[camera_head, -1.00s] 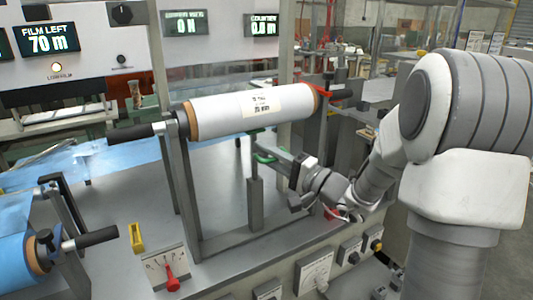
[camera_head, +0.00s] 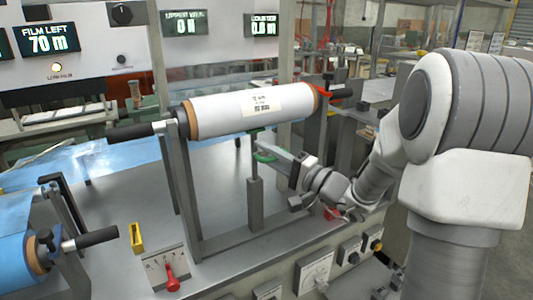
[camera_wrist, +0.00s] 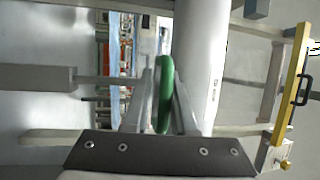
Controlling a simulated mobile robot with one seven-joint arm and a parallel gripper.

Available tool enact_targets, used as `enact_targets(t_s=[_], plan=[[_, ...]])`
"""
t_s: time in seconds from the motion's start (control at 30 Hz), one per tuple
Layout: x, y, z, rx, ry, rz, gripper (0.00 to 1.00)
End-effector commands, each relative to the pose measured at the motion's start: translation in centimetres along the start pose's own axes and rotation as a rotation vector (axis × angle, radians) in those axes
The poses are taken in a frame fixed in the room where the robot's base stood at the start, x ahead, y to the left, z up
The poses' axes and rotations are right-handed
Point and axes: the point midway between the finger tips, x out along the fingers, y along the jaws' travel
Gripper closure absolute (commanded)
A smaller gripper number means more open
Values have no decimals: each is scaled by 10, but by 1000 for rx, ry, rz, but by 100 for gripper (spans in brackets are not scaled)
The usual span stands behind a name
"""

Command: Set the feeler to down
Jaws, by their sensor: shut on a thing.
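My gripper (camera_head: 271,158) reaches in from the right and is shut on the handle. In the wrist view, the green handle (camera_wrist: 165,92) stands between the two fingers of my gripper (camera_wrist: 163,100), with the white roll (camera_wrist: 200,60) just behind. The fingers partly hide the handle.
The roll sits on a grey frame (camera_head: 180,190) with a black handle (camera_head: 130,132) at left. A blue roll (camera_head: 15,262) is at lower left. A red lever (camera_head: 171,277), a yellow block (camera_head: 136,238) and front-panel knobs (camera_head: 317,268) lie nearby. The display (camera_head: 48,40) reads 70 m.

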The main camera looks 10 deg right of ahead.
Motion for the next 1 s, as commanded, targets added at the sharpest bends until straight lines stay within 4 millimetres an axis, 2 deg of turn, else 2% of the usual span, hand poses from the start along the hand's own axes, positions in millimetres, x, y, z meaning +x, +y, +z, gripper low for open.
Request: enact_targets(t_s=[0.17,0.37,1.0], plan=[[0,-4,-2,-7,3,-10,100],[-1,4,-2,-6,4,-9,100],[-15,84,3,-2,6,-2,100]])
